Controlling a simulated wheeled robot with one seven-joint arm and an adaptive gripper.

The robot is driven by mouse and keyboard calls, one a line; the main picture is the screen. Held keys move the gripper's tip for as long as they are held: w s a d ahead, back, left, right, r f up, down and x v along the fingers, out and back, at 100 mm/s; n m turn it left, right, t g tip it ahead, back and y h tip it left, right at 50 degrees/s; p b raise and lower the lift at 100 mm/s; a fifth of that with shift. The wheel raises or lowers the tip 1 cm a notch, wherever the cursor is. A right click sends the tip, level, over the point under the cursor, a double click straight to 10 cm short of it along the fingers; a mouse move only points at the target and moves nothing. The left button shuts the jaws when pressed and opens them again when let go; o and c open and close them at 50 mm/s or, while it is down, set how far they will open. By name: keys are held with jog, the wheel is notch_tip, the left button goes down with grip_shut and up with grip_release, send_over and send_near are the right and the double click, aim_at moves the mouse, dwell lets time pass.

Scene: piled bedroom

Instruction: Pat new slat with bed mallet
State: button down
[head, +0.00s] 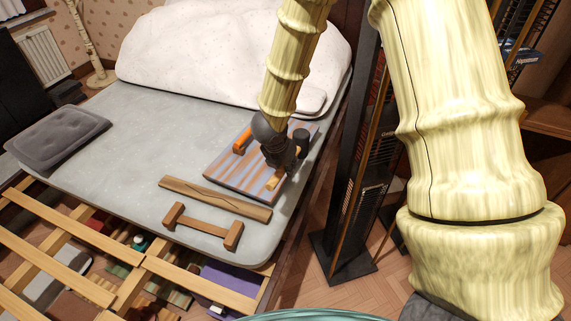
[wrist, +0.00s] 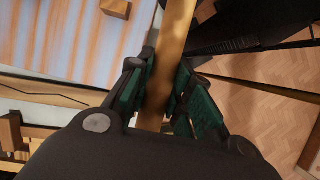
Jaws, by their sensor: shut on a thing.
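My gripper (head: 275,160) is over the right side of the striped board on the mattress. In the wrist view its green-padded fingers (wrist: 167,95) are shut on a light wooden handle (wrist: 177,40), apparently the bed mallet's. A dark cylinder with a pale wooden part (head: 301,140) shows beside the gripper in the head view; I cannot tell whether it is the mallet's head. Pale slats (head: 45,250) span the bed frame at the near side; which one is new I cannot tell. A separate plank (head: 215,198) with a dark crack line lies on the mattress.
A brown wooden piece with two end blocks (head: 203,227) lies nearby. A grey pillow (head: 58,135) is at left. A dark rack (head: 360,180) stands close right. The mattress (head: 150,125) is mostly clear.

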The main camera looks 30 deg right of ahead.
jog(key=s+a+r+p, duration=0.1)
jog(key=s+a+r, duration=0.3)
jog(key=s+r, duration=0.4)
jog(key=shift+s+a+r, duration=0.2)
jog(key=shift+s+a, duration=0.1)
jog(key=shift+s, duration=0.45)
